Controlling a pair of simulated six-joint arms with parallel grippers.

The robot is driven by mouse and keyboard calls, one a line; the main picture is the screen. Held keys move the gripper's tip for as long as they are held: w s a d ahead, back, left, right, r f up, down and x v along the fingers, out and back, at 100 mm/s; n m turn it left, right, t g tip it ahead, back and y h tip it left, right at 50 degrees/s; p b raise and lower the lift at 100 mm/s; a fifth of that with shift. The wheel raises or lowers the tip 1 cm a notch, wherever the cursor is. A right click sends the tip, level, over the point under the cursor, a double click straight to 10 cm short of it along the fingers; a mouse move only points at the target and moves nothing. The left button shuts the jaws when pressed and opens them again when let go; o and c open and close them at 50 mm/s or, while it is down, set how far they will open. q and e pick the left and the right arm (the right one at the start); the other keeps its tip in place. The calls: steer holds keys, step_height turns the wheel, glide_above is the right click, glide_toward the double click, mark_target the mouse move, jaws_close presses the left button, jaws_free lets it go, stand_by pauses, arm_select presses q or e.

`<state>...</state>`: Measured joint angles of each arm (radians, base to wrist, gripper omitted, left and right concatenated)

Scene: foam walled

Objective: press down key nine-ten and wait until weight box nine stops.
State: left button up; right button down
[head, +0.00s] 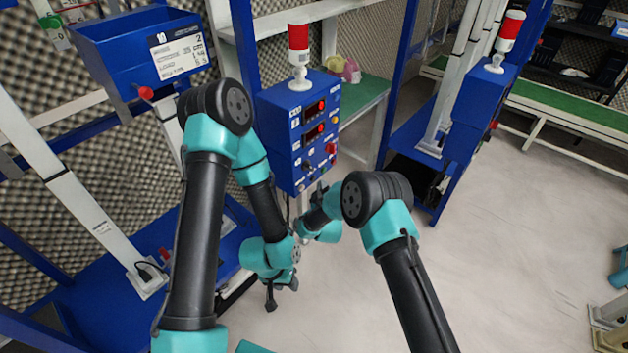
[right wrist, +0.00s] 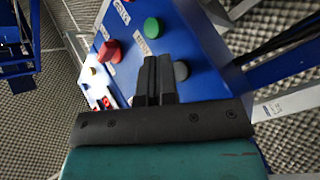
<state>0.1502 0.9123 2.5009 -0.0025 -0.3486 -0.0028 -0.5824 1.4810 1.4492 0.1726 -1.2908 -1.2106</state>
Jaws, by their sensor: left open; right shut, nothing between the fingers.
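The blue control box (head: 300,130) has two red-lit displays and several buttons. My right gripper (head: 320,187) is at its lower front. In the right wrist view, its shut, empty fingers (right wrist: 158,78) point at the blue panel (right wrist: 190,35), just beside a dark grey round button (right wrist: 181,70). I cannot tell whether they touch it. A green button (right wrist: 152,27) and a red knob (right wrist: 108,52) are nearby. The key labels are too blurred to read. My left gripper (head: 281,292) hangs open below, away from the box. A blue weight box (head: 140,50) is at upper left; I cannot confirm its number.
A red and white signal lamp (head: 299,55) stands on the control box. A second blue box with a lamp (head: 508,38) is at the right. A green-topped table (head: 362,98) is behind.

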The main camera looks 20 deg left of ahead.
steer(key=shift+a, duration=0.15)
steer(key=shift+w+a, duration=0.15)
steer(key=shift+a, duration=0.1)
